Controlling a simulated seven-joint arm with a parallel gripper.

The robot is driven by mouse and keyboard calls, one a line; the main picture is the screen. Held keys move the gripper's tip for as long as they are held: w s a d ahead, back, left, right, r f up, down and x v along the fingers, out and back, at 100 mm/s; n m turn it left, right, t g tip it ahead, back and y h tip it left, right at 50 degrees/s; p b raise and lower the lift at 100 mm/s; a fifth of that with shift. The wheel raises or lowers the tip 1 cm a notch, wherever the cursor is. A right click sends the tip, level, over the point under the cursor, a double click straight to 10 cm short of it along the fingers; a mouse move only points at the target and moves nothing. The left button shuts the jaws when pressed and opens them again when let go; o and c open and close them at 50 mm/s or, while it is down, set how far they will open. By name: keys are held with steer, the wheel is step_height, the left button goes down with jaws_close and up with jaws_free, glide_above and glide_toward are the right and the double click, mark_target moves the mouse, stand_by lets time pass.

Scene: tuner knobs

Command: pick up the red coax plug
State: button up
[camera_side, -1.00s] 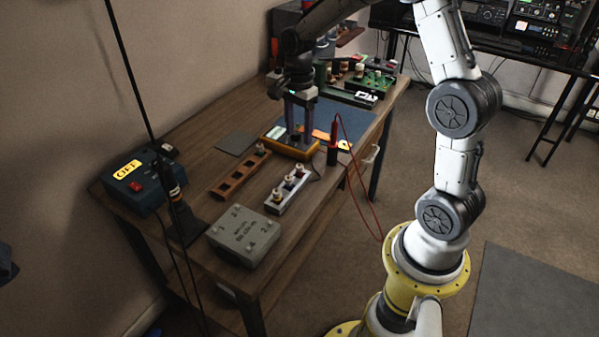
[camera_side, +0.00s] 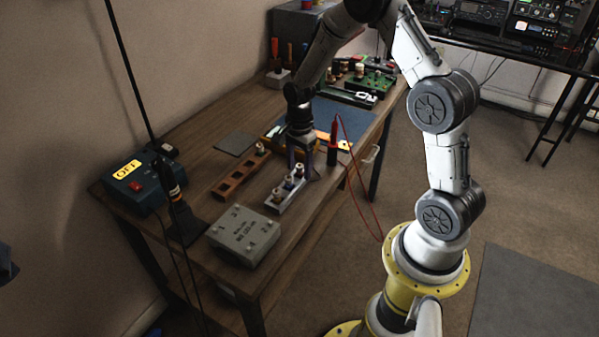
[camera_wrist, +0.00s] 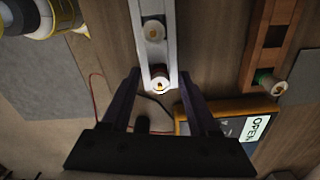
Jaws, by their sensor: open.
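A pale grey rack (camera_side: 290,194) holds a row of coax plugs with light metal tops. The plug at its far end (camera_side: 299,171) is between or just below my fingers; in the wrist view it shows a pale top with a reddish rim (camera_wrist: 160,83), which looks like the red plug. Another plug (camera_wrist: 153,31) sits farther along the rack (camera_wrist: 150,58). My gripper (camera_wrist: 160,75) is open and empty, its fingers either side of the rack's end. In the side view my gripper (camera_side: 301,174) is low over that end. Contact cannot be told.
A brown rack (camera_side: 240,175) with a green-collared plug (camera_wrist: 270,82) lies alongside. An orange-edged meter (camera_wrist: 235,122) reading OPEN lies close behind my gripper. A red probe (camera_side: 333,140) with a looping lead stands to the right. A grey numbered box (camera_side: 244,235) is nearer the camera.

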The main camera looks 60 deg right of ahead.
jaws_close()
stand_by(0.5)
